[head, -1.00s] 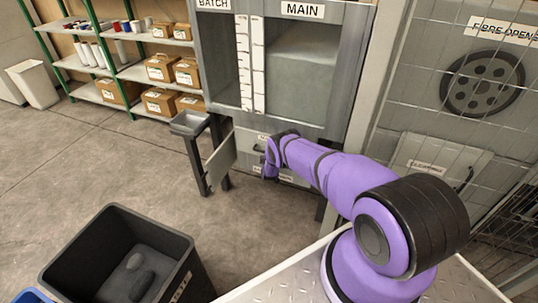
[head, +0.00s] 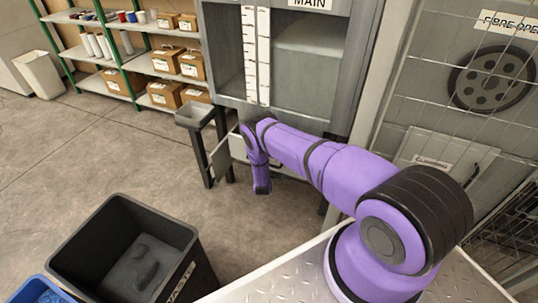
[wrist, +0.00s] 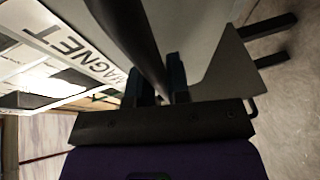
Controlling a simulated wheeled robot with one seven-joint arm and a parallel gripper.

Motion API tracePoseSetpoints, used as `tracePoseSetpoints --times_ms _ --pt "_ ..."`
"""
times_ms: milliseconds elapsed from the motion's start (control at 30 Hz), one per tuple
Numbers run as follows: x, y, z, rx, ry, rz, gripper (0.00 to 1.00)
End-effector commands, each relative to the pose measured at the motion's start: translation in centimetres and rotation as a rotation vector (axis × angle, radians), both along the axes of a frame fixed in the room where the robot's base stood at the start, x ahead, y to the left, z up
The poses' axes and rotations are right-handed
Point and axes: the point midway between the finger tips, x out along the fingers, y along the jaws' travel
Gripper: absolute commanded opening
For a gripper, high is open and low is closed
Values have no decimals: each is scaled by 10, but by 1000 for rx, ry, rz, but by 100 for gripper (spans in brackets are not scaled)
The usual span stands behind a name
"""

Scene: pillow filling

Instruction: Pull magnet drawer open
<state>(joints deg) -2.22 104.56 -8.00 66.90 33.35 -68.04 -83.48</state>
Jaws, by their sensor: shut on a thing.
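A dark bar handle (wrist: 138,35) runs between the two fingers of my gripper (wrist: 160,85) in the wrist view. The fingers are shut on it. The white front with the MAGNET label (wrist: 75,48) lies beside the handle, to the left in the wrist view. In the head view my arm reaches to the low front of the grey cabinet, under the MAIN window. My arm's end covers much of the drawer area there, and the fingers and handle cannot be made out. How far the drawer is out cannot be told.
An open grey flap (head: 221,158) and a small tray on a stand (head: 195,114) are left of my arm's end. A black bin (head: 190,262) stands at front left, beside a blue bin (head: 40,291). Shelves with boxes (head: 165,94) stand behind. Floor between is clear.

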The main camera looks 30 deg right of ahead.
Motion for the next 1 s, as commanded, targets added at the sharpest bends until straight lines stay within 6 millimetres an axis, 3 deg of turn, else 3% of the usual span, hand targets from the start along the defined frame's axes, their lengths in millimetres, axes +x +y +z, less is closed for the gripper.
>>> tracePoseSetpoints --times_ms 200,500,733,1000 --pt "-38 51 0 -1 4 6 0" --pt "-83 107 -1 -1 3 4 0" --pt "-104 133 0 0 1 2 0" --pt "-113 145 -1 0 1 0 0"
